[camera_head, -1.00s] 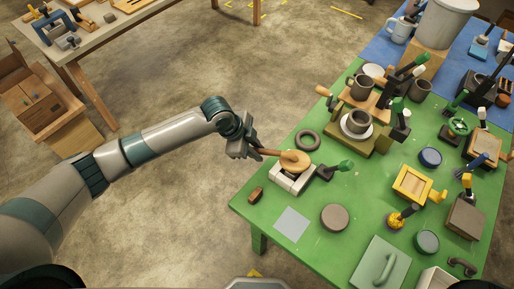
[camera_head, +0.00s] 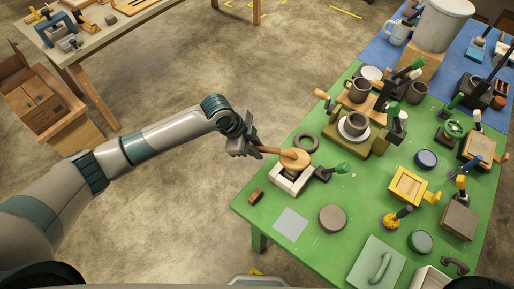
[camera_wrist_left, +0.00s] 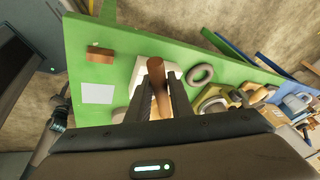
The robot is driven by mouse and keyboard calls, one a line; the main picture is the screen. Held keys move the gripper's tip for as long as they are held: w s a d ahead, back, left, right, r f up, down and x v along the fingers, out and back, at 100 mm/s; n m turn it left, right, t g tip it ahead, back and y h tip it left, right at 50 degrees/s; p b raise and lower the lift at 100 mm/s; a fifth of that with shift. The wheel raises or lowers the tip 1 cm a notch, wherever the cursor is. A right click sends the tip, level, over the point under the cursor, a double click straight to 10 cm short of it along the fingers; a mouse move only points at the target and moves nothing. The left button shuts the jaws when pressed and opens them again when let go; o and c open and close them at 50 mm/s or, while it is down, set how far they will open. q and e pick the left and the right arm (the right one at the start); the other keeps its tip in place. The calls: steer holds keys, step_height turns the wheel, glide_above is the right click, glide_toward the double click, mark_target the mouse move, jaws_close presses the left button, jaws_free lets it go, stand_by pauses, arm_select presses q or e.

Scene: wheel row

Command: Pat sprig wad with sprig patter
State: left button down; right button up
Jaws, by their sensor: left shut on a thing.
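The sprig patter is a round wooden disc (camera_head: 295,159) with a brown handle (camera_head: 268,151). My left gripper (camera_head: 254,147) is shut on the handle. In the left wrist view the handle (camera_wrist_left: 158,98) runs between the two dark fingers (camera_wrist_left: 164,75). The disc is over a white block-like holder (camera_head: 289,181) near the left edge of the green table. I cannot tell whether the disc touches the holder. I cannot make out the sprig wad; the disc may hide it. My right gripper is not in view.
Around the holder on the green table (camera_head: 310,238) are a dark ring (camera_head: 306,142), a small brown block (camera_head: 255,196), a grey square (camera_head: 290,223), a round grey disc (camera_head: 332,218) and a green-tipped tool (camera_head: 340,168).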

arm_select(q)
step_height(320, 180, down, 6)
steer(key=shift+r+p, duration=0.45)
steer(key=shift+r, duration=2.3)
steer(key=shift+f, duration=0.15)
